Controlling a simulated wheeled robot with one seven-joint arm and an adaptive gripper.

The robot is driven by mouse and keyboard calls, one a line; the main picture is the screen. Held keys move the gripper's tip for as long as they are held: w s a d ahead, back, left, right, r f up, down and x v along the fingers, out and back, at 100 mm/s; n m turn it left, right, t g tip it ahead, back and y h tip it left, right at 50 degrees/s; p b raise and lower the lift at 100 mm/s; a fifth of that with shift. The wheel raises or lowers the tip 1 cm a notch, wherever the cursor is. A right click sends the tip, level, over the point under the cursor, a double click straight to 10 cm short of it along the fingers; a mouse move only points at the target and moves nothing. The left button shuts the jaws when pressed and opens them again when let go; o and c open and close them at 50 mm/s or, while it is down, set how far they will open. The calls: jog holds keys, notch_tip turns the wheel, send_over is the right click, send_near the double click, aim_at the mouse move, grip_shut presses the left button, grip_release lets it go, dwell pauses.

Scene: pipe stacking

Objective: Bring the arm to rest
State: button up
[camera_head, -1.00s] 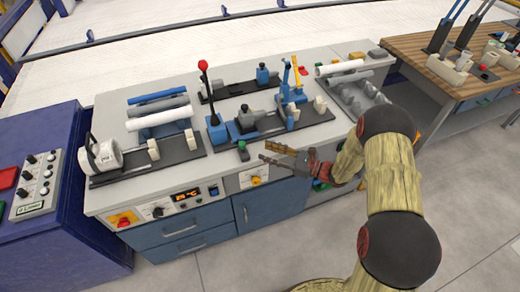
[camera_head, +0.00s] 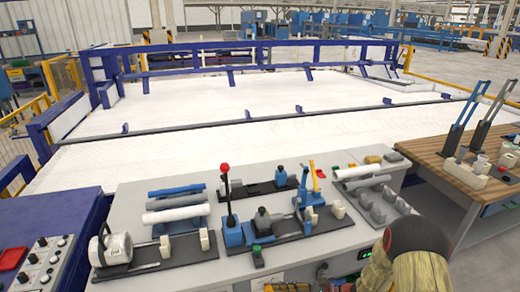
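My arm (camera_head: 412,255) shows at the lower right edge, with its dark rounded joint and straw-coloured links. My gripper (camera_head: 285,287) is cut off by the bottom edge, in front of the workbench (camera_head: 325,250). Only the upper part of its fingers shows, so I cannot tell whether it is open. No pipe is visible at the part of the gripper in view.
On the bench stand a pipe rack (camera_head: 165,207) with blue, grey and white pipes, a red-knobbed lever press (camera_head: 232,225) and a grey holder (camera_head: 380,205) with a white pipe (camera_head: 358,171). A wooden table (camera_head: 455,178) stands right, a control panel (camera_head: 38,265) left.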

jog(key=s+d+r+n+g+h, duration=0.35)
jog(key=s+r+n+h, duration=0.2)
jog(key=s+n, duration=0.2)
jog(key=s+d+r+n+g+h, duration=0.2)
jog(key=s+d+r+n+h, duration=0.2)
jog(key=s+r+n, duration=0.4)
jog(key=s+d+r+n+t+h, duration=0.2)
jog(key=s+r+t, duration=0.1)
jog(key=r, duration=0.6)
jog(key=s+d+r+n+t+h, duration=0.2)
jog(key=s+r+t+h, duration=0.1)
jog(key=r, duration=0.6)
jog(key=shift+s+d+r+t, duration=0.15)
jog(key=shift+s+d+t, duration=0.1)
jog(key=shift+s+t, duration=0.75)
